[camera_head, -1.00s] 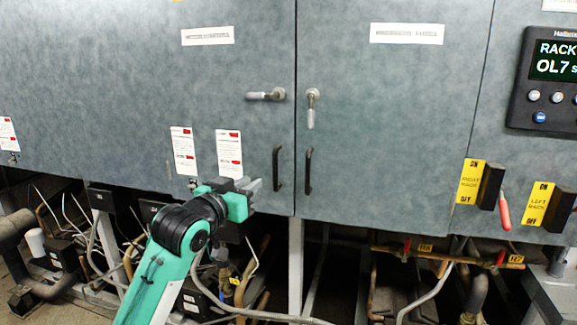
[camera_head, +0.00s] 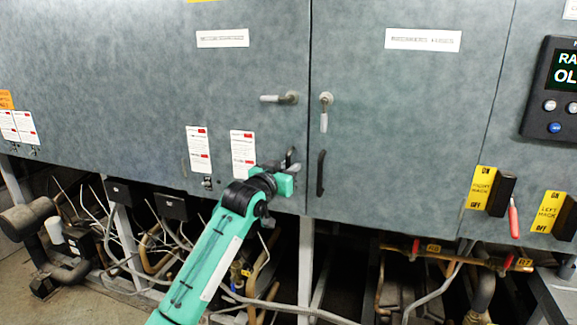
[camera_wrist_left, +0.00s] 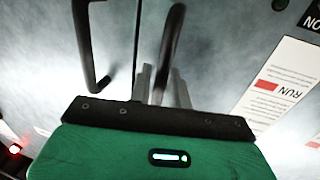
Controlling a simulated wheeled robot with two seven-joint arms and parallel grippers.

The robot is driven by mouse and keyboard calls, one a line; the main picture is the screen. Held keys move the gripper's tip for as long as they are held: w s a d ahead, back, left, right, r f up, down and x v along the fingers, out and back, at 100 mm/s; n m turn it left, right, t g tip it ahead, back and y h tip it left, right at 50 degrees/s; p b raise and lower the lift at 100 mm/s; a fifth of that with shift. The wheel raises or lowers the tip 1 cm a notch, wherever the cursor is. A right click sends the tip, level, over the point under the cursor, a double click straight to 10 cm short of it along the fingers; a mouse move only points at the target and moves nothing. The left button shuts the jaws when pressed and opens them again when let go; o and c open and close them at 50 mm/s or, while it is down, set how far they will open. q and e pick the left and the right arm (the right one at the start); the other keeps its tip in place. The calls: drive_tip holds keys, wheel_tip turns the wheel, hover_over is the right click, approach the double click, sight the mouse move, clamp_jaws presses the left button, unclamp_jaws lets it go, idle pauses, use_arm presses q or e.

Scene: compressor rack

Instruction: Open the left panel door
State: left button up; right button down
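The left panel door (camera_head: 120,80) is a grey-blue sheet and looks closed against the seam. Its latch lever (camera_head: 279,98) lies horizontal. Its black vertical pull handle (camera_head: 291,157) is partly hidden by my left gripper (camera_head: 290,170). In the left wrist view, this handle (camera_wrist_left: 171,45) runs between the two grey fingers of my left gripper (camera_wrist_left: 163,88). The fingers stand apart on either side of it, and no firm clamp shows. My right gripper is not in view.
The right panel door (camera_head: 400,130) has a hanging latch lever (camera_head: 325,112) and a black pull handle (camera_head: 320,174). Pipes and cables (camera_head: 150,250) fill the space below. Yellow-labelled switches (camera_head: 492,190) and a display box (camera_head: 555,90) are at the right.

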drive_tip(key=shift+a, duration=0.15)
use_arm(q)
clamp_jaws()
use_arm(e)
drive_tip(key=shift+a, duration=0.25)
use_arm(q)
drive_tip(key=shift+s, duration=0.1)
